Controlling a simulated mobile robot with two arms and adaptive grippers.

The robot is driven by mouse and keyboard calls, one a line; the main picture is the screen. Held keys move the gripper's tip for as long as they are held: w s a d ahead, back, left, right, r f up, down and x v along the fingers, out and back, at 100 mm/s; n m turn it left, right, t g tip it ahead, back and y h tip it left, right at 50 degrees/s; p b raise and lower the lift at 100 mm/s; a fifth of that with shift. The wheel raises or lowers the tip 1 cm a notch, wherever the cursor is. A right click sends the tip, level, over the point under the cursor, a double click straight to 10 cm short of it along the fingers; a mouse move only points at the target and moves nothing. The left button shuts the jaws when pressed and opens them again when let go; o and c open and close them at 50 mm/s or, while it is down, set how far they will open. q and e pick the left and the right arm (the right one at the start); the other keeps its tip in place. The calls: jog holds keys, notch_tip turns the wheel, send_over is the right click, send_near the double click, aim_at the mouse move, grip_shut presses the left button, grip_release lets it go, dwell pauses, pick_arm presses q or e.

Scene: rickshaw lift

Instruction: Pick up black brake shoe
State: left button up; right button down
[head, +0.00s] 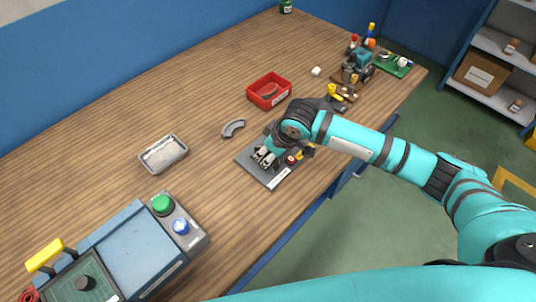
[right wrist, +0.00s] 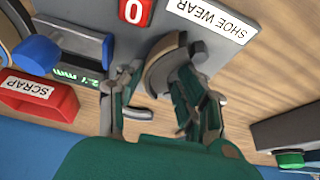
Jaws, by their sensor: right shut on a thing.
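A curved brake shoe (right wrist: 163,62) with a tan-brown face shows between my right gripper's fingers in the right wrist view. My right gripper (head: 265,157) is shut on it, over the dark grey gauge plate (head: 252,168). The gripper (right wrist: 165,80) also shows in the right wrist view, with its fingers on both sides of the shoe. In the head view the held shoe is mostly hidden by the gripper. Another curved grey shoe (head: 233,128) lies on the table, left of and behind the plate. My left gripper is not in view.
A red bin (head: 252,97), marked SCRAP in the right wrist view, stands behind the plate. A metal tray (head: 146,164) is at left. A button box (head: 192,243) and blue unit (head: 140,250) stand at front left. Assembled parts (head: 357,65) stand at back right.

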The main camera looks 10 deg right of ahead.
jog(key=shift+r, duration=0.1)
jog(key=shift+r, duration=0.5)
notch_tip(320, 180, up, 2)
jog(key=shift+b, duration=0.4)
jog(key=s+d+b, duration=0.1)
jog(key=s+d, duration=0.1)
jog(key=d, duration=0.2)
jog(key=s+d+r, duration=0.1)
jog(key=s+d, duration=0.2)
jog(key=d, duration=0.1)
jog(key=s+d+b, duration=0.1)
jog(key=s+d, duration=0.1)
jog(key=d, duration=0.2)
jog(key=shift+s+d+r+b, duration=0.25)
jog(key=shift+s+r+b, duration=0.05)
jog(key=shift+s+b, duration=0.05)
jog(key=shift+s+d+r, duration=0.15)
jog(key=shift+s+d, duration=0.2)
jog(key=shift+d, duration=0.2)
jog(key=shift+a, duration=0.1)
